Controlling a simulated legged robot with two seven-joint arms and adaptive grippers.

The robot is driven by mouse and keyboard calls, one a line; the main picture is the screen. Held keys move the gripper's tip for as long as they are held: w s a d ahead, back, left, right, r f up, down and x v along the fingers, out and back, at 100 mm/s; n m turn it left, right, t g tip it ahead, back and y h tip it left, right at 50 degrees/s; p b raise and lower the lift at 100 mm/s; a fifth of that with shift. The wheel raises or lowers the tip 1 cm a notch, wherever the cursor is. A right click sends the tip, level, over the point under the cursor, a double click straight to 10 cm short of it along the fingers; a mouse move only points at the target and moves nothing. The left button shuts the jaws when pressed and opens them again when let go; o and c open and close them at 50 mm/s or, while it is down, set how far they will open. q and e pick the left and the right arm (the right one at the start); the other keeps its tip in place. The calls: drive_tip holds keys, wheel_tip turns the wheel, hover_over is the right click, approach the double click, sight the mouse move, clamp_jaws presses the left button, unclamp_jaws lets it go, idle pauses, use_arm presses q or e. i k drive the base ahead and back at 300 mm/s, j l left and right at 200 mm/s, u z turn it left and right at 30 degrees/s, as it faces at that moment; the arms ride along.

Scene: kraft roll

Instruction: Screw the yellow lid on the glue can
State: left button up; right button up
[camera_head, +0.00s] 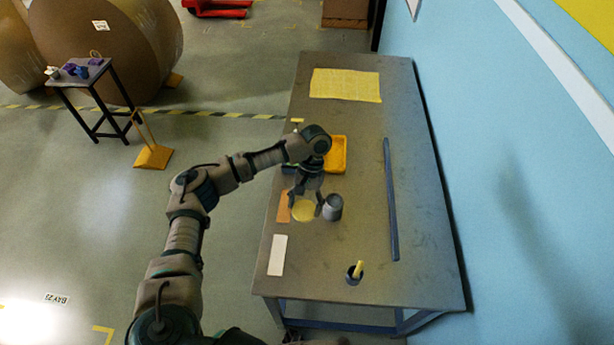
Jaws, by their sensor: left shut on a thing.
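The yellow lid (303,211) is a round yellow disc near the left edge of the workbench. My left gripper (305,203) points down over it, with its fingers on either side, shut on the lid. Whether the lid touches the bench or hangs just above it, I cannot tell. A grey can (333,207), which looks like the glue can, stands just right of the lid, close to the right finger. The two appear apart, with the lid beside the can. My right gripper is not in view.
The workbench (350,130) holds an orange tray (337,155) behind the gripper, a yellow sheet (346,85) at the far end, a long blue bar (390,200) on the right, a white card (278,255) and a dark cup (354,274) in front. The front right is clear.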

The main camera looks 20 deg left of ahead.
sight(333, 209)
drive_tip(key=k+j+z, duration=0.3)
drive_tip(key=k+j, duration=0.2)
drive_tip(key=j, duration=0.2)
drive_tip(key=j+z, duration=0.3)
drive_tip(key=j, duration=0.45)
